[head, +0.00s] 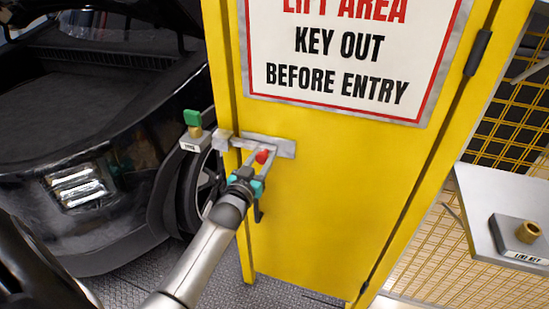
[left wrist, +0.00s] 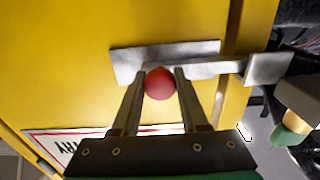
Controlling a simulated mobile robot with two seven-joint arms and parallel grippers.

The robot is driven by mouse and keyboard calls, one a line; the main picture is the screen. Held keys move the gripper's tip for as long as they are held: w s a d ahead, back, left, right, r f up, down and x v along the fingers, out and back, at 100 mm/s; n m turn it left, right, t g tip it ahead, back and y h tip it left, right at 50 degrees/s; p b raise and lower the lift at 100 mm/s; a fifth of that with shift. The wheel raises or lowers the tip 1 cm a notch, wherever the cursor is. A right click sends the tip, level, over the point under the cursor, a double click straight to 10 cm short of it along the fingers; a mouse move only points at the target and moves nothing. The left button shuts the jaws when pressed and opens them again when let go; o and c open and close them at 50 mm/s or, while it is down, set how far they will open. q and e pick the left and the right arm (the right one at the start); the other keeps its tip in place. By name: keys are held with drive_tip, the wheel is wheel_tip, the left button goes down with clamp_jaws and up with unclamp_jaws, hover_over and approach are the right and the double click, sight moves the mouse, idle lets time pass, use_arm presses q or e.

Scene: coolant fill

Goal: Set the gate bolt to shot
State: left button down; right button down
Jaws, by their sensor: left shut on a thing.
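The gate bolt (head: 283,148) is a grey metal bar on a plate across the left edge of the yellow gate (head: 330,200). Its round red knob (head: 262,156) also shows in the left wrist view (left wrist: 160,83). My left gripper (head: 261,162) is shut on the red knob, one finger on each side of it. In the left wrist view the bar (left wrist: 205,70) runs right from the knob to the grey keeper (left wrist: 266,69) on the post and appears to reach it. My right gripper is not in view.
A green-topped brass key piece (head: 193,122) sits on a labelled grey block (head: 196,141) left of the gate. A black car (head: 80,150) stands behind. At right, a grey shelf (head: 490,200) carries a brass fitting (head: 528,229) on a labelled block.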

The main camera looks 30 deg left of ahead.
use_arm(q)
drive_tip(key=shift+s+a, duration=0.1)
drive_tip(key=shift+a, duration=0.25)
drive_tip(key=shift+c, duration=2.2)
unclamp_jaws()
drive_tip(key=shift+a, duration=0.1)
drive_tip(key=shift+s+d, duration=0.25)
drive_tip(key=shift+s, duration=0.35)
drive_tip(key=p+v, duration=0.1)
drive_tip(key=v, duration=1.3)
drive_tip(key=shift+p, duration=0.4)
